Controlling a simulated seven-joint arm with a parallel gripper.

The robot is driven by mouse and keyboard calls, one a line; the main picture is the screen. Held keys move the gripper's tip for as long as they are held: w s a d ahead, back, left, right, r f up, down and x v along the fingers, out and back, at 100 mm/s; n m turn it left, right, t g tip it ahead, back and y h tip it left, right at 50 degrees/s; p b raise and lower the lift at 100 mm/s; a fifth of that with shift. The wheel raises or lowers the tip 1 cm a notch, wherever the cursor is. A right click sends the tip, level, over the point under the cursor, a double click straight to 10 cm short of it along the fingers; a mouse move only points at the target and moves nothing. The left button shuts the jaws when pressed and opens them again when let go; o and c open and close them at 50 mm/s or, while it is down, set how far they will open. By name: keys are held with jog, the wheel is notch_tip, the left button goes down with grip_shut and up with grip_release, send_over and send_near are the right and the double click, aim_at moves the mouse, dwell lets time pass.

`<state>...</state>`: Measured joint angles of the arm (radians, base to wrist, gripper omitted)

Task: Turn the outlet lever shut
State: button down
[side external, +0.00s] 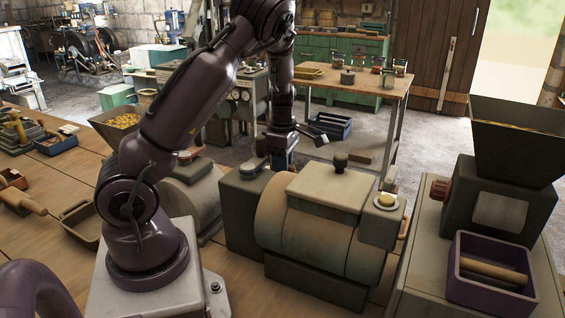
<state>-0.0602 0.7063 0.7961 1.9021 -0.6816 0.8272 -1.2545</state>
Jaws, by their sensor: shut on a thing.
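My gripper (278,158) points down behind the beige drum-shaped machine (310,225), above a dark box (240,195) at the machine's left. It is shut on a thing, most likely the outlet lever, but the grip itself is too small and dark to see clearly. A blue-grey rounded cap (252,166) sits on the dark box, just left of the fingers. The lever's shape and angle cannot be made out. A black knob (340,161) stands on the machine's lid, to the right of my gripper.
A hopper unit (500,205) with a purple bin (493,272) stands at right. A wooden tray (80,222) and a hopper of yellow bits (122,124) are at left. A table (350,85) with jars and a blue crate (330,126) are behind. The floor (435,135) at back right is clear.

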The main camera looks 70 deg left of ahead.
jog(key=n, duration=0.8)
jog(key=shift+n, duration=0.4)
jog(key=n, duration=0.4)
jog(key=shift+n, duration=1.8)
jog(key=c, duration=1)
grip_release()
jog(key=shift+r, duration=0.1)
notch_tip(320, 180, up, 13)
